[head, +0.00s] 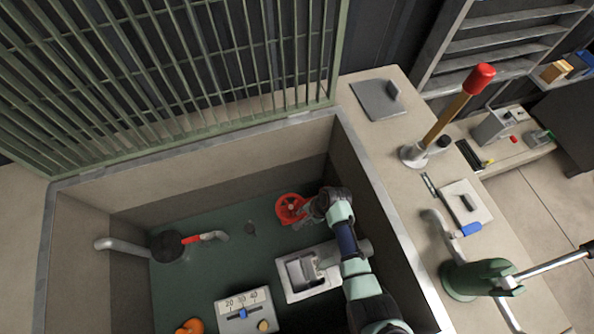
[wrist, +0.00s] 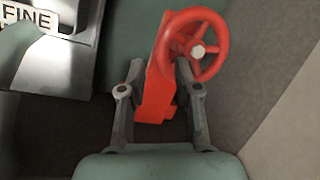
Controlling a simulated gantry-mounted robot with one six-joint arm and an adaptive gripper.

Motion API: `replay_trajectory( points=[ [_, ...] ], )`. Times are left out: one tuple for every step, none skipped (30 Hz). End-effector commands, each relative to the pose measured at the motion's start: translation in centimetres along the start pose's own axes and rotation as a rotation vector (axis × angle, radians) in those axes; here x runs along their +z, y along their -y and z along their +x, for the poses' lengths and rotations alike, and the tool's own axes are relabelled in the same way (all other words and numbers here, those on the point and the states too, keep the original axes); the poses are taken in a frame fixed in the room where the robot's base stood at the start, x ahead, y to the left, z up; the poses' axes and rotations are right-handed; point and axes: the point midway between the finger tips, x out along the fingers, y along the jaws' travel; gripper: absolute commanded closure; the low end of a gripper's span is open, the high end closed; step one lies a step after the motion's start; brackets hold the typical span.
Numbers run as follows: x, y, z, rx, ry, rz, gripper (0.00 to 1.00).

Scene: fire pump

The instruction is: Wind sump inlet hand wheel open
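The red hand wheel (head: 290,208) is in the sump near its far right corner. In the wrist view the wheel (wrist: 197,48) has a pale hub and sits on a red block-like mount (wrist: 155,90). My gripper (head: 311,214) is beside the wheel's right side in the head view. In the wrist view my gripper (wrist: 159,70) is open, its two fingers spread to either side of the red mount, just below the wheel's rim. It does not look closed on anything; whether a finger touches the mount or rim I cannot tell.
A concrete wall (head: 375,205) runs close along the right of my arm. A grey box (head: 308,270) stands just left of my forearm; a "FINE" label (wrist: 30,17) shows in the wrist view. A pipe with a red-handled valve (head: 190,240) lies to the left. Green floor (head: 235,260) between is open.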

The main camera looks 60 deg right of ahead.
Motion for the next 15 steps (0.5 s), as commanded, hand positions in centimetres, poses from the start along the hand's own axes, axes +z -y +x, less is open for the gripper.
replay_trajectory(
  points=[
    [-0.5, -0.5, -1.3, -0.049, 0.025, 0.151, 0.68],
    [-0.7, -0.6, -1.5, -0.073, 0.038, 0.22, 0.68],
    [-1.0, -0.8, -1.6, -0.097, 0.052, 0.288, 0.68],
    [-1.0, -0.8, -1.6, -0.108, 0.059, 0.319, 0.68],
    [-1.1, -0.8, -1.6, -0.114, 0.062, 0.337, 0.68],
    [-1.1, -0.8, -1.5, -0.117, 0.064, 0.345, 0.68],
    [-1.1, -0.8, -1.4, -0.117, 0.065, 0.345, 0.68],
    [-1.1, -0.8, -1.2, -0.116, 0.065, 0.342, 0.68],
    [-1.1, -0.8, -0.8, -0.114, 0.065, 0.341, 0.68],
    [-1.1, -0.8, -0.3, -0.114, 0.065, 0.34, 0.68],
    [-1.1, -0.8, 0.1, -0.114, 0.064, 0.339, 0.68],
    [-1.1, -0.7, 0.9, -0.113, 0.064, 0.338, 0.68],
    [-1.1, -0.7, 1.6, -0.112, 0.065, 0.338, 0.68],
    [-1.1, -0.6, 2.2, -0.113, 0.064, 0.337, 0.68],
    [-1.1, -0.5, 3.0, -0.113, 0.064, 0.337, 0.68]
  ],
)
